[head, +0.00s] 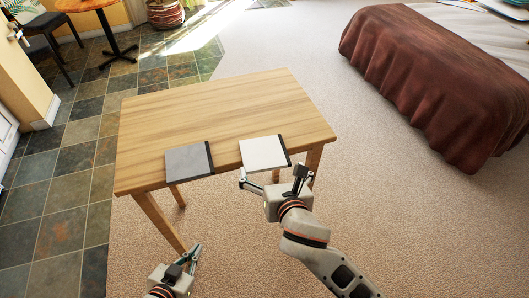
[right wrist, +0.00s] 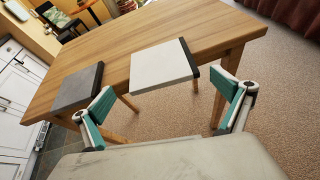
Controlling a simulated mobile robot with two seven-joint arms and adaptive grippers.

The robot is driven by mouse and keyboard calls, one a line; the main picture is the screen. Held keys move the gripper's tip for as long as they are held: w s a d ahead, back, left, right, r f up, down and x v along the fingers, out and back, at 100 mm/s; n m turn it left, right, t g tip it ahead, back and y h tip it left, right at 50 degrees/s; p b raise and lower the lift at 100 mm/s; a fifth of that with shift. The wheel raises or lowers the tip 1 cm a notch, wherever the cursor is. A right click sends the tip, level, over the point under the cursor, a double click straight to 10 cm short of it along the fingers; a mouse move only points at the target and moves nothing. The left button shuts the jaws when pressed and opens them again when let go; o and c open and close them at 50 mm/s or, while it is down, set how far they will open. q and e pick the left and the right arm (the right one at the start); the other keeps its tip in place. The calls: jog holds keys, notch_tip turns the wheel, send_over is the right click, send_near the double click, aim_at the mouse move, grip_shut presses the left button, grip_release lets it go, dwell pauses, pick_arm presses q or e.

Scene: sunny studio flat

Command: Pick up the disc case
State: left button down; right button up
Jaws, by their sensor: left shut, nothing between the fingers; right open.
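Two flat square cases with black spines lie near the front edge of the wooden table (head: 220,115). One is grey (head: 187,159) on the left; the other is white (head: 262,153) on the right. I cannot tell which one is the disc case. In the right wrist view the white case (right wrist: 160,65) lies ahead between the fingers, and the grey case (right wrist: 78,87) is to the left. My right gripper (head: 272,176) is open and empty, just in front of the white case and apart from it. My left gripper (head: 190,258) is shut and empty, low in front of the table.
The table top behind the cases is bare. A bed with a brown cover (head: 430,80) stands at the right. A dark chair (head: 45,30) and a round table (head: 88,4) are at the far left. Carpet around the table's right side is clear.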

aim_at(264, 152)
jog(key=shift+w+a+r+n, duration=0.2)
jog(key=shift+r+n, duration=0.15)
jog(key=shift+n, duration=0.15)
jog(key=shift+w, duration=0.2)
jog(key=x, duration=0.2)
jog(key=b+x, duration=0.1)
jog(key=x, duration=0.4)
jog(key=shift+f+b, duration=0.35)
jog(key=c, duration=0.8)
